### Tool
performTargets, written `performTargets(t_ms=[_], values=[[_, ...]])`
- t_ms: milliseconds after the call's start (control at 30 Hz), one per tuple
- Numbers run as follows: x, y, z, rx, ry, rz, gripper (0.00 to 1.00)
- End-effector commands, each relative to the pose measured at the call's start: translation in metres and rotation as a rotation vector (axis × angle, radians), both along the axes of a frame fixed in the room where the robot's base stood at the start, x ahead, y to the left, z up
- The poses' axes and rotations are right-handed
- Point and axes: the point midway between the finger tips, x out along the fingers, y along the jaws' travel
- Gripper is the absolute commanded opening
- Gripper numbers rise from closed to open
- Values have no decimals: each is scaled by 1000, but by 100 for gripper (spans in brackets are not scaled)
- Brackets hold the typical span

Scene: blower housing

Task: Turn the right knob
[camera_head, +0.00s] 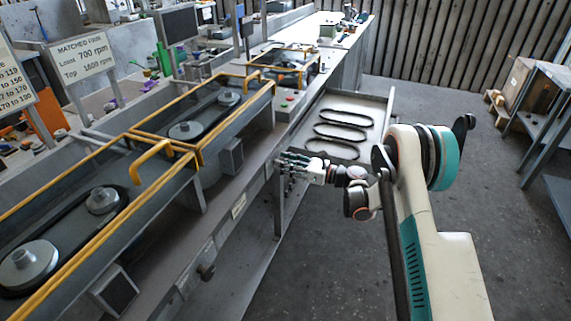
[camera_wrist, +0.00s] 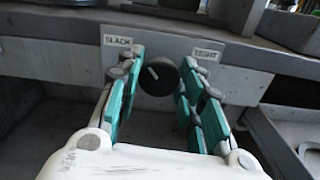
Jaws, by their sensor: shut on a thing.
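The right knob (camera_wrist: 158,77) is black and round, with a short pale mark at its upper left. It sits on a grey panel between a SLACK label (camera_wrist: 118,41) and a TIGHT label (camera_wrist: 207,54). My gripper (camera_wrist: 161,62) has its green-padded fingers on either side of the knob and is shut on it. In the head view my gripper (camera_head: 290,165) is at the front of the bench, at its right end, and hides this knob. Another dark knob (camera_head: 206,271) shows lower left on the bench front.
Yellow-framed guards (camera_head: 199,152) over belts and pulleys run along the bench. A tray (camera_head: 377,101) with several black belts is just beyond my gripper. A sign (camera_head: 82,52) reads MATCHED, 700 and 1600 rpm. Open floor (camera_head: 440,120) lies to the right.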

Motion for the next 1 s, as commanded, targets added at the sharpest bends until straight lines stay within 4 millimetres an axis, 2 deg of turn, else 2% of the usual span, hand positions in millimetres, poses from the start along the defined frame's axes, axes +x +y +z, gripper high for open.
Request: performTargets(t_ms=[233,467,1000], values=[[0,0,0,-9,-24,0,11],[0,0,0,-47,-131,0,11],[-1,0,-1,-215,-593,0,11]])
